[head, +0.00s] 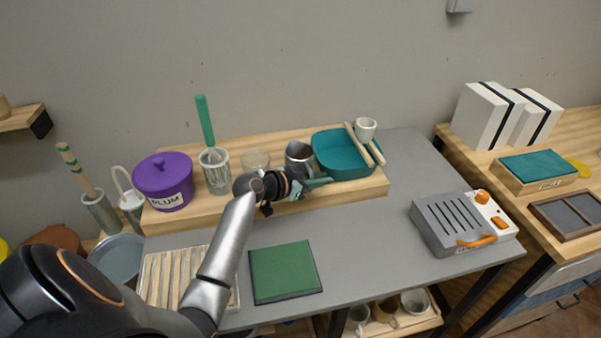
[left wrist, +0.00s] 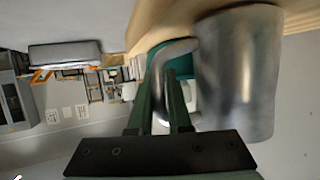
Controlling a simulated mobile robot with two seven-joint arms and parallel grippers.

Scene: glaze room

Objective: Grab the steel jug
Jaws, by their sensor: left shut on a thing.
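The steel jug (head: 298,155) stands on the raised wooden shelf at the back of the grey table, between a glass jar and a teal basin. It looks upright in the head view. In the left wrist view, the jug (left wrist: 238,75) fills the right side, with its curved handle at its left. My left gripper (head: 318,183) reaches in from the front, and its green fingers (left wrist: 158,100) are shut on the jug's handle. My wrist hides the lower part of the jug in the head view. My right gripper is in neither view.
A teal basin (head: 345,166) with wooden sticks across it and a white cup (head: 365,130) stand right of the jug. A glass jar (head: 256,162), a whisk in a glass (head: 215,170) and a purple plum pot (head: 163,180) stand left. The grey table (head: 365,240) has free room.

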